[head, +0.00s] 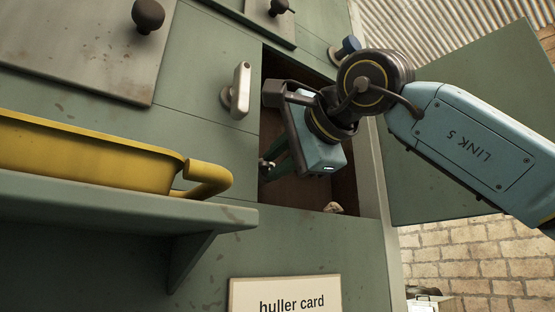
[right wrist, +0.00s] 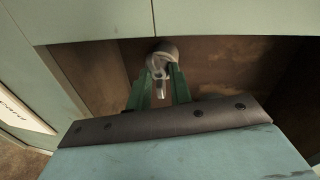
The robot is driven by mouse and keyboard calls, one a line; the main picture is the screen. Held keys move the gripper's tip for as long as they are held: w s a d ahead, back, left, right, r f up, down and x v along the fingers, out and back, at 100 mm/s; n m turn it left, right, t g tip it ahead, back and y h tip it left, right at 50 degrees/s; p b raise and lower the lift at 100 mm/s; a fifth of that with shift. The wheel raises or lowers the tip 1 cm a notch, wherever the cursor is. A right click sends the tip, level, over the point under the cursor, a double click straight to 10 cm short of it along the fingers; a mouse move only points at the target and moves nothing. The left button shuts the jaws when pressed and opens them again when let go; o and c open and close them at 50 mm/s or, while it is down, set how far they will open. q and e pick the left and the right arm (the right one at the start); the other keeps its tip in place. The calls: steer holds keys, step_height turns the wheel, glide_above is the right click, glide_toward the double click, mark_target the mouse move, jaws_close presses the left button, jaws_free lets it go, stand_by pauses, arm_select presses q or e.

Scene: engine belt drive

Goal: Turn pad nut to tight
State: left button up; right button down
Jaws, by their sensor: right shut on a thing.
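My right gripper (head: 268,170) reaches into an open compartment in the green cabinet front. Its green fingers are shut on a small grey metal nut, which I take for the pad nut (right wrist: 160,62). In the right wrist view the nut sits between the fingertips, just below the compartment's upper edge. In the head view only a bit of pale metal shows at the fingertips, and the gripper body hides much of the opening. I cannot read from these views how tight the nut is. My left gripper is not in view.
A green door (head: 455,130) stands open right of the compartment. A pale handle (head: 240,90) juts out at its left. A yellow tray (head: 90,155) rests on a shelf (head: 110,220) at the left. A "huller card" sign (head: 290,295) is below. A small pale piece (head: 333,208) lies on the compartment floor.

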steer(key=shift+m, duration=0.6)
steer(key=c, duration=1.3)
jaws_free()
steer(key=shift+d, duration=0.1)
steer(key=b+v, duration=0.3)
steer(key=v, duration=1)
steer(key=shift+s+d, duration=0.1)
steer(key=shift+d, duration=0.15)
